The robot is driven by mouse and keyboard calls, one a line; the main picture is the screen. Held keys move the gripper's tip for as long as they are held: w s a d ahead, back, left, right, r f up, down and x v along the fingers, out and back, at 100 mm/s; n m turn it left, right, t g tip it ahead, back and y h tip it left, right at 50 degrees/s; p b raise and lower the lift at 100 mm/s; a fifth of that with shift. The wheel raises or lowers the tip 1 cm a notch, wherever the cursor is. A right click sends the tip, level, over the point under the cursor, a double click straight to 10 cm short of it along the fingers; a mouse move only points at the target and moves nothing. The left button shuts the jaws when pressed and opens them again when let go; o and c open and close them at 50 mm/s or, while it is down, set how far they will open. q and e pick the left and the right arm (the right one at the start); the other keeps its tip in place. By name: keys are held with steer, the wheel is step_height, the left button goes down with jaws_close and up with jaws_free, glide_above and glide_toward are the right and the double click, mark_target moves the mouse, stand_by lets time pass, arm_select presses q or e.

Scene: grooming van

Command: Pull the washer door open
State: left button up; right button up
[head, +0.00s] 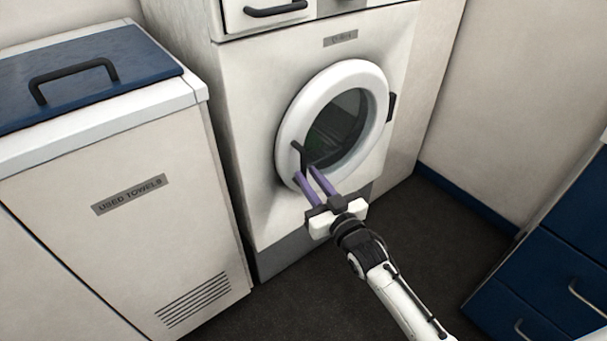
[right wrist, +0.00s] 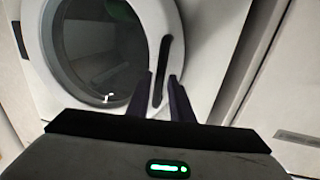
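The washer (head: 260,130) has a round door with a white ring (head: 290,117) and dark glass, and it looks closed. A dark bar handle (head: 301,155) sits on the lower left of the ring. It also shows in the right wrist view (right wrist: 161,70). My right gripper (head: 307,173) is at the handle, its purple fingers apart. In the right wrist view the fingers (right wrist: 160,78) stand on either side of the handle's lower part, with narrow gaps; I cannot tell whether either touches it. My left gripper is not in view.
A white bin marked "USED TOWELS" (head: 110,235) with a blue lid (head: 130,52) stands close on the left. A blue drawer unit (head: 545,275) is at the right. Dark floor (head: 300,300) lies open in front of the washer. A dark fitting (head: 391,107) is at the door's right edge.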

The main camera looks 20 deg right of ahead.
mark_target(305, 172)
steer(key=shift+w+a, duration=0.2)
steer(key=shift+w, duration=1.05)
steer(key=shift+w+a+b, duration=0.1)
steer(key=shift+w+b, duration=0.25)
steer(key=shift+w, duration=0.1)
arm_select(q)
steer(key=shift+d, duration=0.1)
arm_select(e)
jaws_close()
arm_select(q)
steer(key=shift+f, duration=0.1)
